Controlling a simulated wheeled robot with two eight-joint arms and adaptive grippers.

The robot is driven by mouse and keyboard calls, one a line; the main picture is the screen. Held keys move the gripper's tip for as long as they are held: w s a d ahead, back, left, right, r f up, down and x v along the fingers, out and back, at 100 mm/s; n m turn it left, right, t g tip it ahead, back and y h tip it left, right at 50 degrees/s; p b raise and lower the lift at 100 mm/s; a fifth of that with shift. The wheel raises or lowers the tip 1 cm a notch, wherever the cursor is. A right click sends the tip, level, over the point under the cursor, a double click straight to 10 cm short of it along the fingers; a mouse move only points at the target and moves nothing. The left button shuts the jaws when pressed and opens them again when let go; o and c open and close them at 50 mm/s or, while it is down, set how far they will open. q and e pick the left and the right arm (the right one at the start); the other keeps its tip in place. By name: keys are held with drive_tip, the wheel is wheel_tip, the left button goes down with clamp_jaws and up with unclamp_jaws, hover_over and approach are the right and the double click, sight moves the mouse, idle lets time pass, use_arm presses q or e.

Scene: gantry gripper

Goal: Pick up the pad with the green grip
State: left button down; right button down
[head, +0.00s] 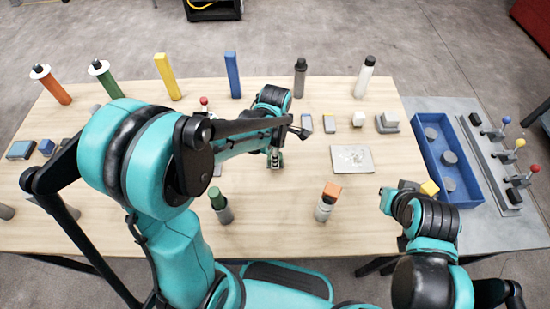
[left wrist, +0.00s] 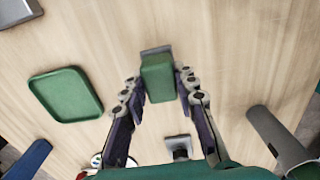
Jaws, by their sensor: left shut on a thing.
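In the left wrist view, a green block-shaped grip (left wrist: 158,78) stands between the fingers of my left gripper (left wrist: 160,88). A grey pad (left wrist: 156,50) shows at its far end, mostly hidden by the grip. The fingers are shut on the green grip, one on each side. In the head view my left gripper (head: 275,160) points down over the middle of the table, and the pad is hidden there. I cannot tell whether the pad touches the table. My right arm is at the right front of the table; its fingers cannot be made out.
A green tray (left wrist: 66,94) lies left of the grip in the left wrist view. In the head view, a pale plate (head: 352,158) and several small blocks lie to the right. Upright posts line the back. A blue bin (head: 431,140) and levers (head: 507,155) are at the far right.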

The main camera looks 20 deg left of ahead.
use_arm(q)
drive_tip(key=s+d+r+p, duration=0.3)
drive_tip(key=s+d+r, duration=0.3)
drive_tip(key=d+r, duration=0.2)
drive_tip(key=shift+d, duration=1.1)
drive_tip(key=c, duration=2.1)
unclamp_jaws()
drive_tip(key=shift+w, duration=0.1)
drive_tip(key=shift+c, duration=0.5)
